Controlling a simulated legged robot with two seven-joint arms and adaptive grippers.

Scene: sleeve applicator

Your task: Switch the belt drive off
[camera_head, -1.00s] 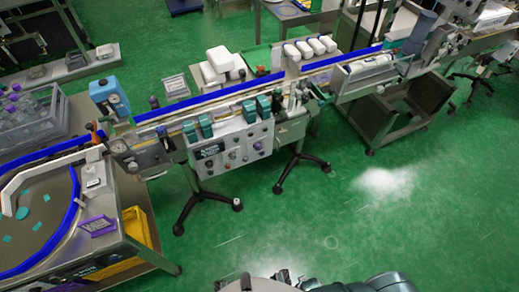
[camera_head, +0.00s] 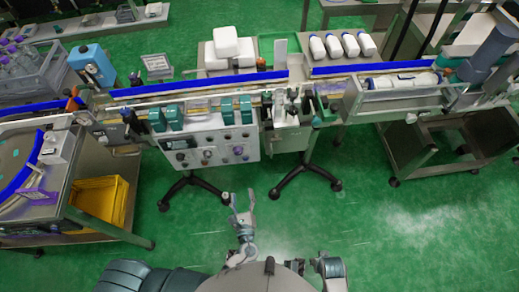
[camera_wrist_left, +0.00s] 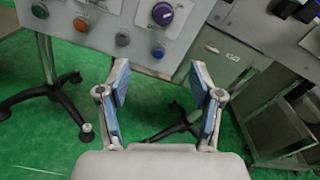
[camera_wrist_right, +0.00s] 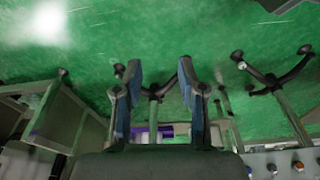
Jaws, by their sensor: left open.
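The grey control panel (camera_head: 210,150) with several knobs and buttons hangs on the front of the conveyor.
The conveyor belt with blue rails (camera_head: 200,85) runs across the view. Black stand feet (camera_head: 305,175) spread on the floor below it. A yellow crate (camera_head: 98,200) sits under the left table, and a metal frame (camera_head: 450,150) stands right. Green floor is open in front.

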